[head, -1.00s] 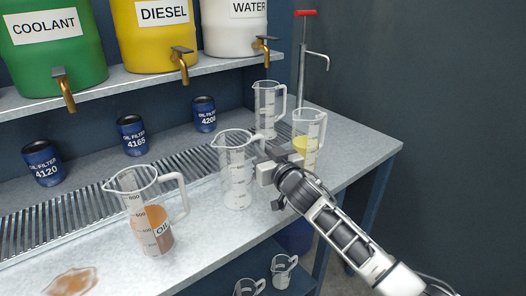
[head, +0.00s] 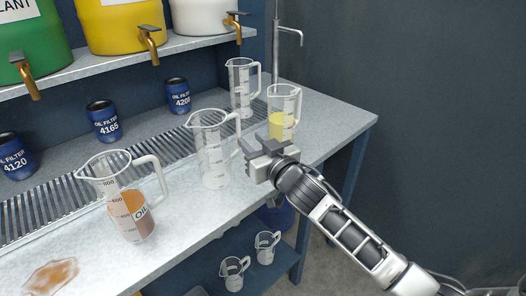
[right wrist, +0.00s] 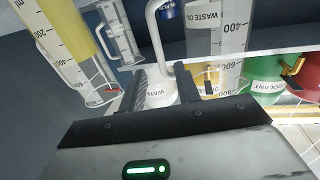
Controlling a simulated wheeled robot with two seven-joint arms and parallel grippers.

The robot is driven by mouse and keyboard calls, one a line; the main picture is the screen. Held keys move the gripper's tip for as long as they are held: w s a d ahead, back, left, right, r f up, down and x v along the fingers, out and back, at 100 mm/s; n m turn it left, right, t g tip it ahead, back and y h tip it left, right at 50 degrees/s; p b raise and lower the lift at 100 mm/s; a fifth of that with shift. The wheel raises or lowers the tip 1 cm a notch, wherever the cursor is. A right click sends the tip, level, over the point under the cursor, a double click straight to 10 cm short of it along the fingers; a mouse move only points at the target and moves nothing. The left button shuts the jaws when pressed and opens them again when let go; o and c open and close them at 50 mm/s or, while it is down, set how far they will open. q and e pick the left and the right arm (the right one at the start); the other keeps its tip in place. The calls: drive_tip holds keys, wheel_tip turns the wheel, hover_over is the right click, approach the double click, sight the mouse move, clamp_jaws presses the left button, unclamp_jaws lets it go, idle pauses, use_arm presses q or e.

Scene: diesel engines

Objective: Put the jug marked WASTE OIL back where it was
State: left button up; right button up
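The empty clear jug (head: 211,158) stands upright on the bench between the oil jug and the yellow-liquid jug. In the right wrist view a clear jug (right wrist: 213,45) bears the words WASTE OIL; it appears to be this same jug. My right gripper (head: 256,150) is just right of its handle. In the right wrist view the two fingers (right wrist: 162,88) are apart, and a white handle (right wrist: 154,35) shows between and beyond them. I see no contact with the handle. My left gripper is out of view.
A jug of brown oil (head: 130,214) stands left, near a brown spill (head: 50,275). A yellow-liquid jug (head: 281,125) stands close behind my right gripper, with an empty jug (head: 241,92) behind. Oil filters (head: 104,122) line the back. Small jugs (head: 234,272) sit on the lower shelf.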

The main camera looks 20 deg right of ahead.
drive_tip(key=s+a+f+g, duration=0.3)
drive_tip(key=s+f, duration=0.8)
drive_tip(key=s, duration=0.3)
drive_tip(key=s+a+f+n+g, duration=0.1)
drive_tip(key=s+a+f+g, duration=0.2)
drive_tip(key=s+f, duration=0.8)
drive_tip(key=s+g, duration=0.1)
drive_tip(key=s, duration=0.2)
drive_tip(key=shift+f+g, duration=0.3)
drive_tip(key=shift+f, duration=0.1)
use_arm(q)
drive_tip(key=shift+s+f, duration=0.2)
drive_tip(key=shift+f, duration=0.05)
